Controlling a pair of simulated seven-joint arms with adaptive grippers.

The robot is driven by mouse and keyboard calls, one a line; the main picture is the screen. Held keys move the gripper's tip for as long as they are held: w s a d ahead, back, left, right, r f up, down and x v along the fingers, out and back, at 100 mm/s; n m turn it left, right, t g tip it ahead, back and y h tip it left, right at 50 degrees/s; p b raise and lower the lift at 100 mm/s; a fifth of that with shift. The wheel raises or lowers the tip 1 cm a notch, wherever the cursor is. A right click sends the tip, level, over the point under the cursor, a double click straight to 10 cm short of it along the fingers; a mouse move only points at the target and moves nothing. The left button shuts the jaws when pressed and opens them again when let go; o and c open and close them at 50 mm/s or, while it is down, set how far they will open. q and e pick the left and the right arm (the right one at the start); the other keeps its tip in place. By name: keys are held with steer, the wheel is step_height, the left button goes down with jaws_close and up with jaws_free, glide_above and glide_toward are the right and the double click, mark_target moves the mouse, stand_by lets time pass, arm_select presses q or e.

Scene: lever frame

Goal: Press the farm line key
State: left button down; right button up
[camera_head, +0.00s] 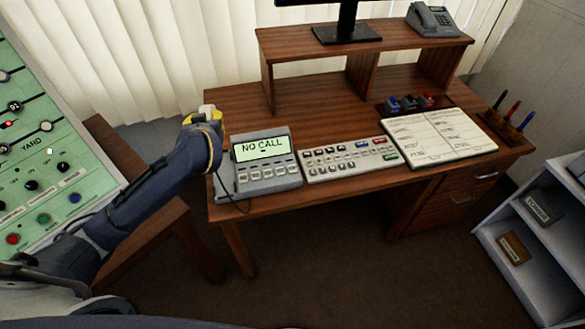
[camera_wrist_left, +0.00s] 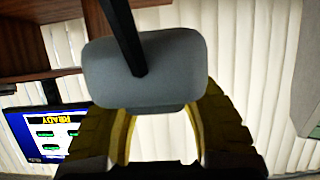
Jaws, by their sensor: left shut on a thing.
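The call console (camera_head: 262,160) stands at the left end of the desk, with a lit screen reading NO CALL. A row of pale keys (camera_head: 268,174) runs below the screen. Their labels are too small to read, so I cannot tell which is the farm line key. My left gripper (camera_head: 206,119) is up and left of the console, apart from the keys. In the left wrist view its yellow fingers are shut on a grey handset-like piece (camera_wrist_left: 145,75). A thin dark cord (camera_head: 216,184) hangs beside the console's left side. My right gripper is not in view.
A grey keypad (camera_head: 348,158) and white paper sheets (camera_head: 438,136) lie right of the console. A monitor stand (camera_head: 346,33) and telephone (camera_head: 433,20) are on the shelf. A green control panel (camera_head: 45,150) stands at the left. An upside-down READY screen (camera_wrist_left: 45,133) shows in the wrist view.

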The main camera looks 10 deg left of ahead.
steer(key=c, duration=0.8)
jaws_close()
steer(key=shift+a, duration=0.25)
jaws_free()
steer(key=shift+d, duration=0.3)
